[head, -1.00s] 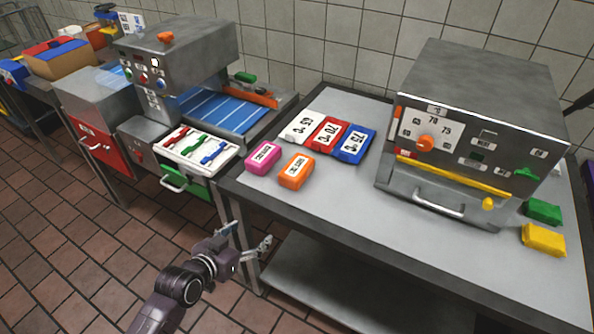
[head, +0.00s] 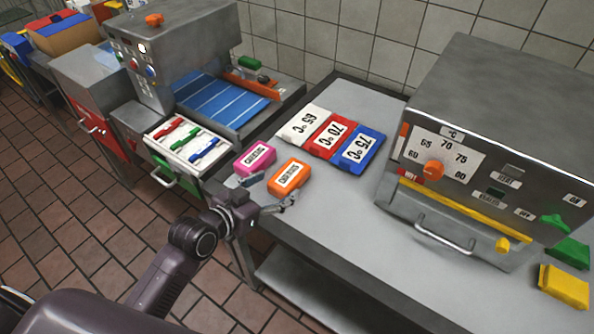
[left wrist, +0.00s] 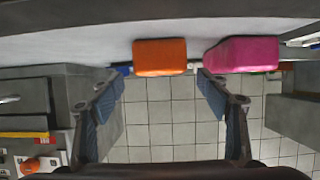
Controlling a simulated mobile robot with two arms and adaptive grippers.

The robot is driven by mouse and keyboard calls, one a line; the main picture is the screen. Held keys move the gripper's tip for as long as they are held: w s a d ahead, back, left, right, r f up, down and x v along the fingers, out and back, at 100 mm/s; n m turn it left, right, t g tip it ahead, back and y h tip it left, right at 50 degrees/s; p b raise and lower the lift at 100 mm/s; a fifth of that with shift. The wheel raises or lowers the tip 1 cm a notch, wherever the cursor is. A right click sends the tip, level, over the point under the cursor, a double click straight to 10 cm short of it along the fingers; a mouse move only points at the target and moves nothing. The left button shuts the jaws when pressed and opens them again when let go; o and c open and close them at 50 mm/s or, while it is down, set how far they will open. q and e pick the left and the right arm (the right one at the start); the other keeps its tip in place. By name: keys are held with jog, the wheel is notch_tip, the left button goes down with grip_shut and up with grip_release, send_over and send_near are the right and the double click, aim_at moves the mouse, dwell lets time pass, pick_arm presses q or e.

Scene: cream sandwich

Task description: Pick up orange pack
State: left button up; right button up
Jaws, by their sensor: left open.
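The orange pack (head: 288,178) with a white label lies flat on the metal table near its left front edge. In the left wrist view the orange pack (left wrist: 160,57) appears just beyond the fingertips, roughly centred between them. My left gripper (head: 267,194) is at the table's edge, right in front of the orange pack, with its fingers spread and nothing between them. In the left wrist view its open fingers (left wrist: 158,90) show blue pads. I cannot tell whether a finger touches a pack. My right gripper is in neither view.
A pink pack (head: 255,159) lies close beside the orange one. White, red (head: 332,134) and blue (head: 359,151) temperature packs lie behind. A metal heater (head: 490,150) stands to the right, with green and yellow packs (head: 564,286) beside it. Bare table (head: 340,220) lies between.

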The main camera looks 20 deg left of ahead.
aim_at(283, 180)
pick_arm(q)
jog(key=shift+w, duration=0.3)
jog(key=shift+w+d+f, duration=0.25)
jog(key=shift+w, duration=0.2)
jog(key=shift+w+d+p, duration=0.1)
jog(key=shift+w+p, duration=0.25)
jog(key=x, duration=0.3)
jog(key=shift+w+d+f+p, duration=0.15)
jog(key=shift+w+p, duration=0.1)
jog(key=shift+p, duration=0.15)
jog(key=shift+w+d+f, duration=0.1)
jog(key=shift+w+f, duration=0.15)
jog(key=shift+w, duration=0.15)
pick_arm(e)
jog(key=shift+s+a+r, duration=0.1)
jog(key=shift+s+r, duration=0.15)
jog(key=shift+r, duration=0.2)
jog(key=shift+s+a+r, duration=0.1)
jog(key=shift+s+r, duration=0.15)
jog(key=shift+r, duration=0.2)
pick_arm(q)
jog(key=shift+c, duration=0.6)
jog(key=c, duration=1)
jog(key=shift+c, duration=0.9)
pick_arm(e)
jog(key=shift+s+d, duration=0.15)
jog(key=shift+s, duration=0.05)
